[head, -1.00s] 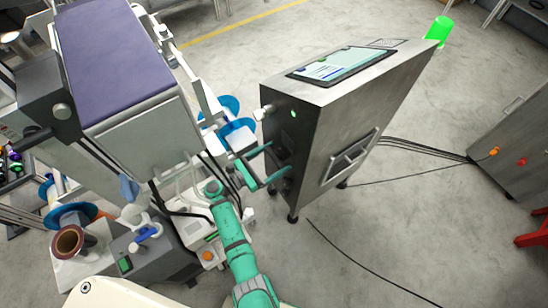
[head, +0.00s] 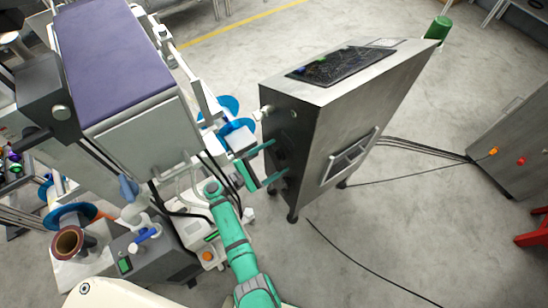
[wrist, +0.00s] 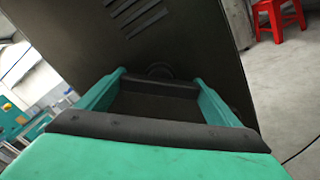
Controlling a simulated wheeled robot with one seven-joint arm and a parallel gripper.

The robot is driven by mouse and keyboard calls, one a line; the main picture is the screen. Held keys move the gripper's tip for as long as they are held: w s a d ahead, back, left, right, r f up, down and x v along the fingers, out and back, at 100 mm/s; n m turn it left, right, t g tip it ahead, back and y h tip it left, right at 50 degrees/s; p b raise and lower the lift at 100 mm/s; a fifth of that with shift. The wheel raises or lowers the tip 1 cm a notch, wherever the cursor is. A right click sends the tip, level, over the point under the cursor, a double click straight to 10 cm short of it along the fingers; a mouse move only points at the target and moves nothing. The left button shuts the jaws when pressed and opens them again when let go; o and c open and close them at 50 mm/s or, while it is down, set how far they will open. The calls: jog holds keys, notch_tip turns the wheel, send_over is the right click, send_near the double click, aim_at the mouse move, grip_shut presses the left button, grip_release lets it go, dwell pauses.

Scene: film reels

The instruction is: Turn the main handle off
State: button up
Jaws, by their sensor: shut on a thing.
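The main handle (wrist: 160,70) is a dark round part on the cabinet's dark side face, seen between my fingertips in the wrist view. My gripper (head: 281,157) is green, with its two fingers reaching to that side face. It is shut on the handle, with one finger on each side. The handle's turn angle is hard to make out. The metal cabinet (head: 345,120) has a dark screen (head: 340,66) on top. The green lamp (head: 438,29) at its back corner looks dull and unlit.
A machine with a purple top (head: 115,60) and blue reels (head: 237,128) stands close at the left. Black cables (head: 410,176) lie on the floor to the right. Another metal cabinet (head: 515,150) and a red stool (head: 533,235) stand at the far right.

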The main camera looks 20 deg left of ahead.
jog(key=m, duration=0.5)
jog(key=shift+a, duration=0.15)
jog(key=shift+m, duration=2.4)
jog(key=o, duration=0.9)
jog(key=v, duration=1.1)
